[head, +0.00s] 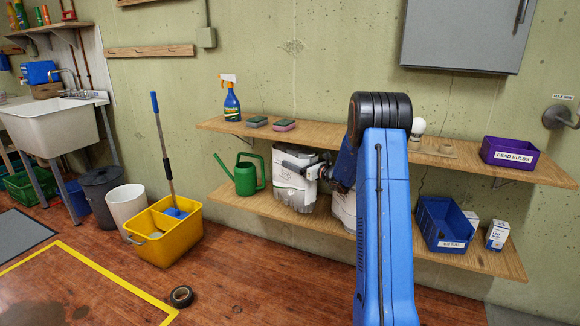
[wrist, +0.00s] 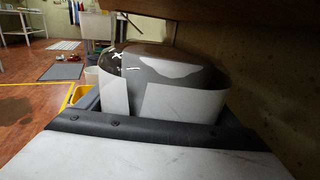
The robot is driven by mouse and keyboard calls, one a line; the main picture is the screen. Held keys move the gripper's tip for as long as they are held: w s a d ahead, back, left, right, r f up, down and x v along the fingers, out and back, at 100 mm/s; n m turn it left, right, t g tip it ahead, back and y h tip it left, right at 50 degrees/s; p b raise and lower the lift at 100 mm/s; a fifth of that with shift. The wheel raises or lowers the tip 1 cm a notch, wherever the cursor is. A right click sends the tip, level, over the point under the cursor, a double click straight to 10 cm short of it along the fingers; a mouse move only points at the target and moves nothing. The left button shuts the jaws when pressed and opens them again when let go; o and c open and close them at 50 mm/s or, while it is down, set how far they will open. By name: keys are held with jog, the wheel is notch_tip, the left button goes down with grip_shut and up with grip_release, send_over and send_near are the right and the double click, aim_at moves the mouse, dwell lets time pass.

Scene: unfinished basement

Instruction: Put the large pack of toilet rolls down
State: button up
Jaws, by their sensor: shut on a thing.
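The large pack of toilet rolls (head: 294,196) is white with a clear wrap. In the head view it is upright at the lower wooden shelf (head: 262,206), right of the green watering can. My gripper (head: 301,167) is shut on its upper part, coming from the right. The pack's base appears at shelf level; I cannot tell whether it bears on the board. In the wrist view the pack (wrist: 180,72) shows grey and white beyond the dark gripper bar. My arm hides part of the shelf to the right.
The green watering can (head: 246,174) stands close left of the pack. A white item (head: 343,212) is partly hidden behind my arm. The upper shelf (head: 308,139) is close above. A blue bin (head: 442,222) and small boxes (head: 497,235) stand right. A yellow mop bucket (head: 165,240) stands on the floor.

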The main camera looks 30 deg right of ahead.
jog(key=w+a+f, duration=0.1)
jog(key=w+f, duration=0.2)
jog(key=w, duration=0.2)
jog(key=shift+a, duration=0.25)
jog(key=shift+w+f, duration=0.1)
jog(key=shift+f, duration=0.15)
jog(key=o, duration=2)
jog(key=v, duration=1.2)
jog(key=shift+r, duration=0.1)
